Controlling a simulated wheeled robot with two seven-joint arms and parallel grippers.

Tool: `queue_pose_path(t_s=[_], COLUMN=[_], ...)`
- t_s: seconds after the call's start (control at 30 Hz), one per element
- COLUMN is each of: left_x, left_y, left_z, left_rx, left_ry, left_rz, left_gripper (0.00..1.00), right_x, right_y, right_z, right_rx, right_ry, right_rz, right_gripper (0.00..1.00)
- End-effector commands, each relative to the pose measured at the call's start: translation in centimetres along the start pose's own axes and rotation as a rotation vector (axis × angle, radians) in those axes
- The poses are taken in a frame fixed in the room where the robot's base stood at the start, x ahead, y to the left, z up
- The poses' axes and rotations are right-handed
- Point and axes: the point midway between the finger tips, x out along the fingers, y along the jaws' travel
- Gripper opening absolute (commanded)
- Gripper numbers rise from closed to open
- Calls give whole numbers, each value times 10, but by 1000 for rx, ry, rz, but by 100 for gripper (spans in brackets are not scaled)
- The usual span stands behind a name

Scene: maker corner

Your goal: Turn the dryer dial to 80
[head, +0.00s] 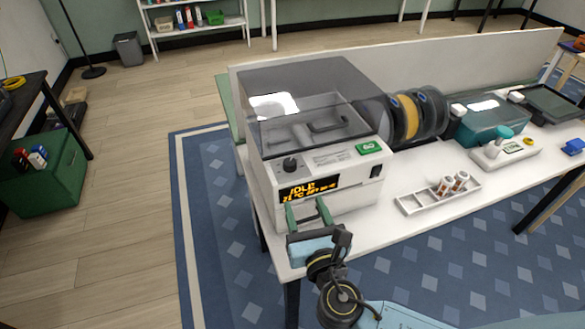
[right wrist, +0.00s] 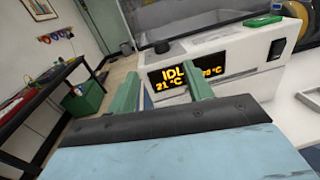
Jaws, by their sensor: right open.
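The white dryer (head: 345,195) with a smoky clear lid (head: 310,90) stands at the left end of the white table. Its dark dial (head: 290,164) is on the top front left, above the orange display (head: 308,190). The dial also shows in the right wrist view (right wrist: 162,46). The display reads idle and 21 °C; a second temperature is partly hidden by a finger in the wrist view and too small to read surely in the head view. My right gripper (head: 308,209) is open and empty, in front of the display and below the dial, not on it. My left gripper is out of view.
Filament spools (head: 408,116), a white tray (head: 437,193) with small bottles and a teal bin (head: 480,124) stand further right. A low panel (head: 470,72) runs behind.

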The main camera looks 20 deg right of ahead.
Motion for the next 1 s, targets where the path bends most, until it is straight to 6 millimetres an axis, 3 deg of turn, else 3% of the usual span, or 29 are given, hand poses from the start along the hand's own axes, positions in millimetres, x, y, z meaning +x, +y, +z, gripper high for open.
queue_pose_path(t_s=[0.5,0.7,1.0], left_x=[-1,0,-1], left_y=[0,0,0], left_z=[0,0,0], left_rx=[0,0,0], left_ry=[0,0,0], left_rz=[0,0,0], left_gripper=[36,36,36], right_x=[102,119,122], right_y=[-1,-1,-2], right_z=[1,0,0], right_rx=[8,8,9], right_ry=[0,2,2], right_rz=[-5,-4,-4], right_gripper=[51,51,51])
